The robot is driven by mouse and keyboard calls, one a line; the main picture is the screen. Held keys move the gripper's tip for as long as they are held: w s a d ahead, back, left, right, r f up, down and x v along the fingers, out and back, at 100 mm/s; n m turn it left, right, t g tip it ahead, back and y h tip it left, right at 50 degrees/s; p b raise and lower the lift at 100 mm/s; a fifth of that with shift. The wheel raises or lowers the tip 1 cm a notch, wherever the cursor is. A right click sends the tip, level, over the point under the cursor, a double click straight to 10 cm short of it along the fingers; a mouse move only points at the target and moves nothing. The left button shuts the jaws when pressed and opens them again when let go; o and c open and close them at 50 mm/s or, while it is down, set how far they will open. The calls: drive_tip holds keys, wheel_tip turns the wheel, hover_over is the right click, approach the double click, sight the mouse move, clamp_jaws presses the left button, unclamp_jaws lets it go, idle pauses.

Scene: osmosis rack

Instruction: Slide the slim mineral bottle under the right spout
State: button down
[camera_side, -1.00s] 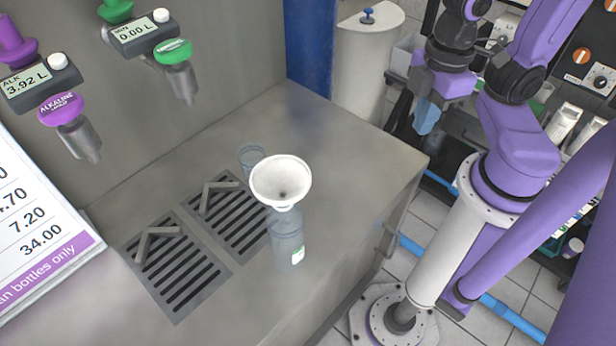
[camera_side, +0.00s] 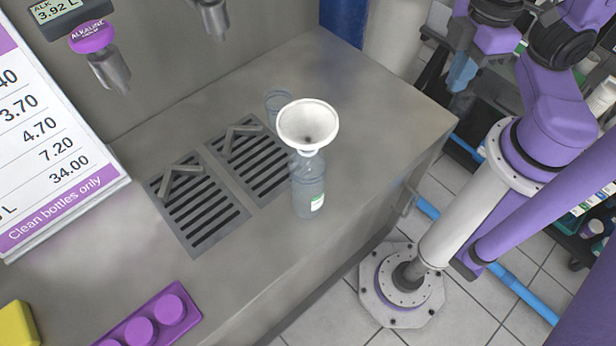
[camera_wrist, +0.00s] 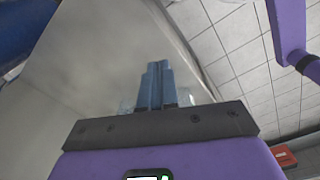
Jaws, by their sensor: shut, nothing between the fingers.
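The slim mineral bottle (camera_side: 307,185) is clear, with a small green-and-white label. It stands upright on the steel counter with a white funnel (camera_side: 308,124) on its top, just right of the right drain grate (camera_side: 268,171). The right spout (camera_side: 213,18) is cut off by the top edge of the side view. My gripper (camera_side: 461,75) is at the upper right of the side view, beyond the counter's right edge and well apart from the bottle. Its blue fingers are together and empty in the wrist view (camera_wrist: 155,83). Clear shapes show partly behind them there, too unclear to name.
A clear cup (camera_side: 279,104) stands behind the bottle. The left spout (camera_side: 109,70) hangs by a purple label, above and left of the left grate (camera_side: 198,208). Angled metal brackets lie on both grates. A purple tray (camera_side: 158,322) sits at the front. The counter right of the bottle is bare.

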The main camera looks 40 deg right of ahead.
sight(308, 178)
idle(0.3)
drive_tip(key=c, duration=1.4)
unclamp_jaws()
drive_tip(key=shift+a, duration=0.1)
drive_tip(key=o, duration=0.4)
drive_tip(key=s+a+f+m+y, duration=0.1)
drive_tip(key=a+f+m+y, duration=0.1)
drive_tip(key=a, duration=0.7)
drive_tip(key=s+a+f+m+y, duration=0.2)
drive_tip(key=a+f, duration=0.2)
drive_tip(key=a, duration=0.5)
drive_tip(key=shift+s+a+g, duration=0.15)
drive_tip(key=shift+g, duration=0.25)
drive_tip(key=w+a+f+m+t, duration=0.4)
drive_tip(key=a+f+m+t, duration=0.1)
drive_tip(key=f+m+t, duration=0.1)
wheel_tip(308, 178, down, 2)
drive_tip(key=shift+a+f+m+t, duration=0.15)
drive_tip(key=shift+a+m+t, duration=0.25)
drive_tip(key=shift+t, duration=0.1)
